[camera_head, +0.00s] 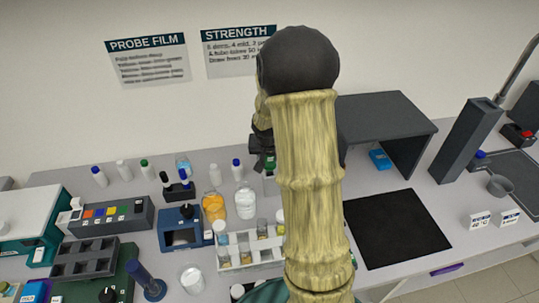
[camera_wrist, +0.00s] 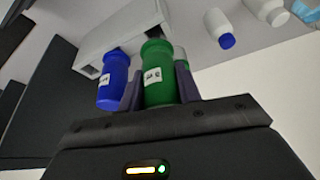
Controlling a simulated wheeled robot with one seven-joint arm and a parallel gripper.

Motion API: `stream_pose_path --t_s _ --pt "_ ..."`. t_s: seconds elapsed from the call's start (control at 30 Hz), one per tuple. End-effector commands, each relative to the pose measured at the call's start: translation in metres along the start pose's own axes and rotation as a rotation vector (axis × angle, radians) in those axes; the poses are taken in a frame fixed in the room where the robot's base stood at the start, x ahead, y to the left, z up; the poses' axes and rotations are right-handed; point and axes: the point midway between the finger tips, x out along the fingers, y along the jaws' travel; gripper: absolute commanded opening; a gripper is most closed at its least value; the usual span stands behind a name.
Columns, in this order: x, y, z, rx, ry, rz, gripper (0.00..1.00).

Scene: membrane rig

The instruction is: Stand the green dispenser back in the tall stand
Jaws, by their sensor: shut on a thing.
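The green dispenser (camera_wrist: 158,75), with a white label, is between the two fingers of my gripper (camera_wrist: 160,90) in the wrist view. My gripper is shut on it. Right beside it, to the left, is a blue labelled dispenser (camera_wrist: 113,82). A pale block-like stand (camera_wrist: 107,30) lies behind both; I cannot tell whether the green one touches it. In the head view my arm covers much of this spot. The dark gripper (camera_head: 262,152) shows left of the arm, with a bit of green (camera_head: 270,162) below it.
A tube rack (camera_head: 248,250), an orange-filled jar (camera_head: 214,207) and a clear jar (camera_head: 245,201) stand left of my arm. Several capped bottles line the back. A dark shelf (camera_head: 375,118) and black mat (camera_head: 397,227) are to the right.

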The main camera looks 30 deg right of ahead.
Motion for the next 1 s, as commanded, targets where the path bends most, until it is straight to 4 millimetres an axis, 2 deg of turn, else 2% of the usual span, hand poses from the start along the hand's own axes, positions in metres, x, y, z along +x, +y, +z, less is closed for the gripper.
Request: stream_pose_path --t_s 0.3,1.0 --pt "0.016 0.000 0.007 -0.001 0.000 0.000 0.06" --pt "0.020 0.000 0.008 -0.002 0.000 0.000 0.06"
